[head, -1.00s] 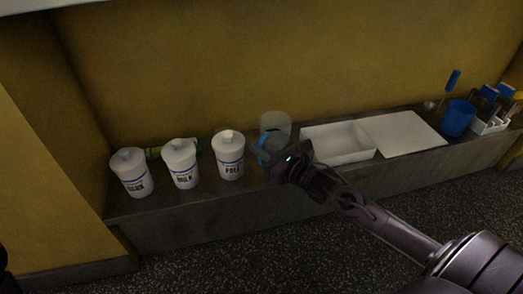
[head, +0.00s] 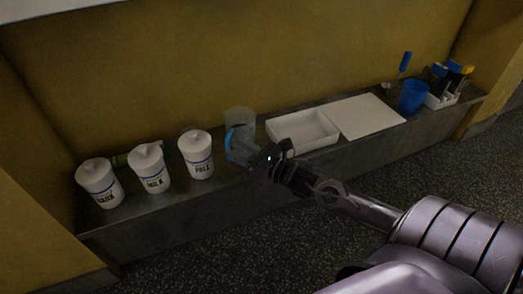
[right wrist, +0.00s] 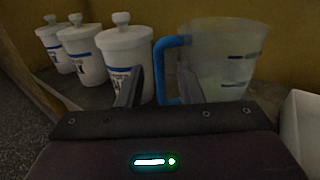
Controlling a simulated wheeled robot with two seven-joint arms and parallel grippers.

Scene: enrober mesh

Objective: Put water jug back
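The clear water jug (head: 240,122) with a blue handle stands on the grey ledge (head: 228,190) against the yellow wall. It also shows in the right wrist view (right wrist: 232,60), its blue handle (right wrist: 163,68) facing left. My right gripper (head: 258,158) is in front of the jug, on its near side. In the right wrist view my right gripper (right wrist: 158,88) has its fingers apart. The handle shows in the space between and beyond them, with no finger visibly closed on it. The gripper body hides the jug's base there. My left gripper is not in view.
White lidded tubs labelled DARK (head: 100,184), MILK (head: 149,168) and FREE (head: 196,155) stand left of the jug. To the right are a white tray (head: 303,143), a white board (head: 366,116) and a blue cup (head: 413,97).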

